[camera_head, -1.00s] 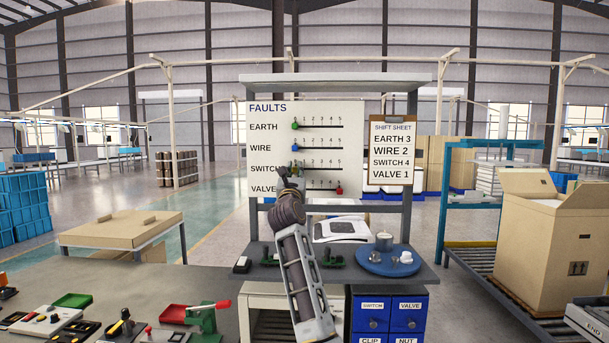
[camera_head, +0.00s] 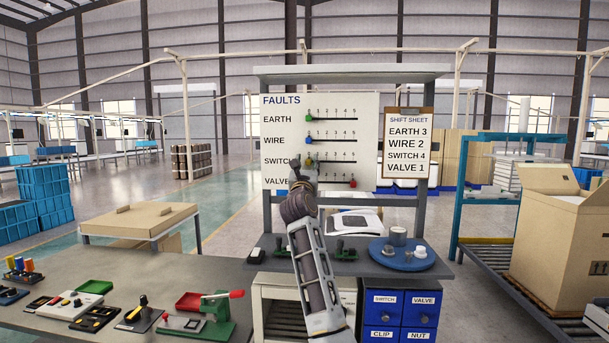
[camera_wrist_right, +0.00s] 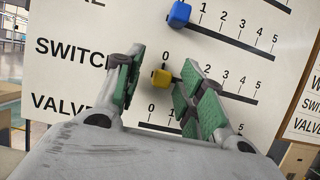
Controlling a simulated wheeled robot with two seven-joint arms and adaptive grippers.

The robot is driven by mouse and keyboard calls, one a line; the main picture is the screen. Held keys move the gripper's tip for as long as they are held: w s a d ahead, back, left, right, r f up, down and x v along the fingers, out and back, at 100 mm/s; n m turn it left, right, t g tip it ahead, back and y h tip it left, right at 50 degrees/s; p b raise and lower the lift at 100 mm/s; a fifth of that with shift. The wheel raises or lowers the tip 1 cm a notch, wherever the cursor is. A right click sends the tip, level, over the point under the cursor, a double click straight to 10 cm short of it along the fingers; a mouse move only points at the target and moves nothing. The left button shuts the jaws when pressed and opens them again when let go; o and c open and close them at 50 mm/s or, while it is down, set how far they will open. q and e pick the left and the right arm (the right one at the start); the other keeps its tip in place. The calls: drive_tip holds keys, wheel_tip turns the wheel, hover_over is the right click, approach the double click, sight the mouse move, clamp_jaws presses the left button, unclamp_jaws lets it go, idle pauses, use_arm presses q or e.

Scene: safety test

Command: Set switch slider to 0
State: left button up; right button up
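The fault board (camera_head: 345,105) carries rows EARTH, WIRE, SWITCH and VALVE. The yellow switch slider (camera_wrist_right: 161,77) is at the left end of its track, by the 0 mark. It shows small and partly covered in the head view (camera_head: 309,162). My right gripper (camera_wrist_right: 164,60) is open, its green-padded fingers on either side of the yellow slider, with a visible gap to the left finger. Whether the right finger touches it is unclear. In the head view my right gripper (camera_head: 298,165) is in front of the SWITCH label. My left gripper is not in view.
The blue wire slider (camera_wrist_right: 179,13) sits just above. The green earth slider (camera_head: 308,118) is at the left, the red valve slider (camera_head: 352,183) at the right. A shift sheet (camera_head: 408,145) hangs beside the board. A blue round tray (camera_head: 404,262) stands on the bench below.

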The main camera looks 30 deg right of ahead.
drive_tip(key=v, duration=1.2)
drive_tip(key=shift+a, duration=0.15)
drive_tip(key=shift+w, duration=0.15)
idle(0.6)
